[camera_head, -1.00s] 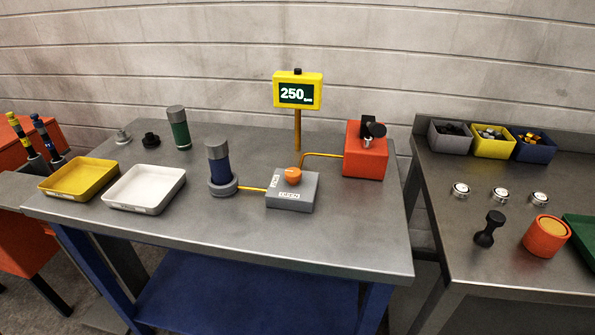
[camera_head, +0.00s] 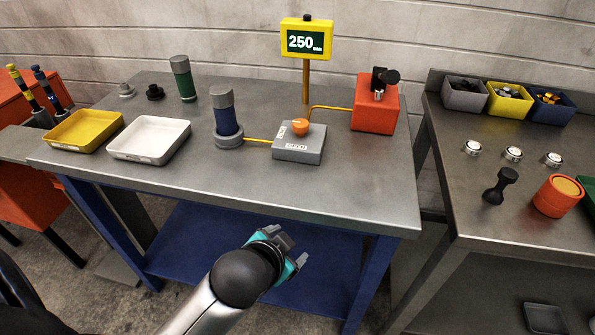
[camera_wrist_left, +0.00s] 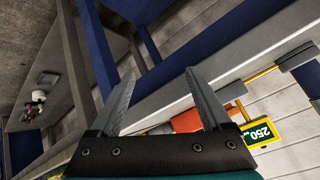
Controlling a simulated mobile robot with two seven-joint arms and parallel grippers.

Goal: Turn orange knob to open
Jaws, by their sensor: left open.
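The orange knob (camera_head: 300,127) sits on top of a grey box (camera_head: 299,148) with white labels, standing on the grey workbench. My left gripper (camera_head: 290,252) is in front of and below the bench's front edge, well apart from the knob. In the left wrist view its two fingers (camera_wrist_left: 160,100) are spread with nothing between them. The yellow display (camera_head: 306,40) above the bench reads 250; it also shows in the left wrist view (camera_wrist_left: 258,134). My right gripper is in neither current view.
A blue cylinder (camera_head: 224,112) in a grey collar stands left of the box, joined by a yellow pipe. An orange-red unit (camera_head: 376,104) stands to its right. White (camera_head: 150,154) and yellow (camera_head: 62,142) trays lie at left. The front of the bench (camera_head: 250,185) is clear.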

